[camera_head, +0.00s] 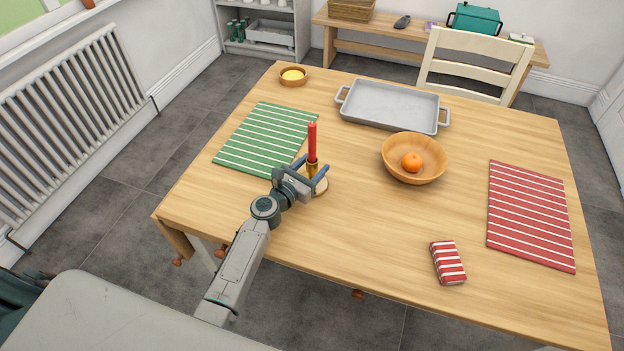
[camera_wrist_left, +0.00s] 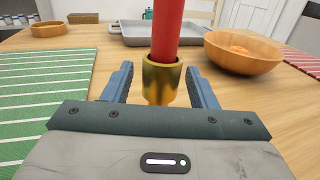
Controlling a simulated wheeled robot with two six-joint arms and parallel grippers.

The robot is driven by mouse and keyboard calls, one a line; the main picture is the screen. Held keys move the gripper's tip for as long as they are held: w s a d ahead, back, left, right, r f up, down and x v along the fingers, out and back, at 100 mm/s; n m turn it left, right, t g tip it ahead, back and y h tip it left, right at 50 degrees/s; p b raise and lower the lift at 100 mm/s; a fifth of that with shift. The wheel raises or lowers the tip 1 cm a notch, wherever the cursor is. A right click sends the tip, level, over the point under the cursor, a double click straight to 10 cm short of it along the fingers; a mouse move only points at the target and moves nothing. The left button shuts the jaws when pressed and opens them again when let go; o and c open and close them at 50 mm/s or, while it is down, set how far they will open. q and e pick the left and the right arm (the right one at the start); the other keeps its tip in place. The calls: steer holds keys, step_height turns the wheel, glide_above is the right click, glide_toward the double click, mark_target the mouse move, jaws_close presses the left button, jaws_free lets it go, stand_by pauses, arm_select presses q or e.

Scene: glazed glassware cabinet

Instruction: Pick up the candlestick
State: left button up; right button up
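The candlestick is brass with a red candle (camera_head: 312,140) in it, and its round base (camera_head: 320,188) stands upright on the wooden table, near the green striped mat. My left gripper (camera_head: 312,166) is at the candlestick, with one finger on each side of it. In the left wrist view the brass cup (camera_wrist_left: 162,80) is between the two blue fingers (camera_wrist_left: 160,85), with a gap showing on both sides. The gripper hides part of the candlestick's stem in the head view. My right gripper is in neither view.
A green striped mat (camera_head: 262,140) lies left of the candlestick. A grey tray (camera_head: 390,105), a wooden bowl (camera_head: 428,172) with an orange (camera_head: 411,162), and a small bowl (camera_head: 293,77) stand farther back. A red striped mat (camera_head: 530,215) and folded red striped cloth (camera_head: 448,263) lie right.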

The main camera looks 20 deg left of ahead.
arm_select(q)
jaws_close()
steer(key=shift+r, duration=0.1)
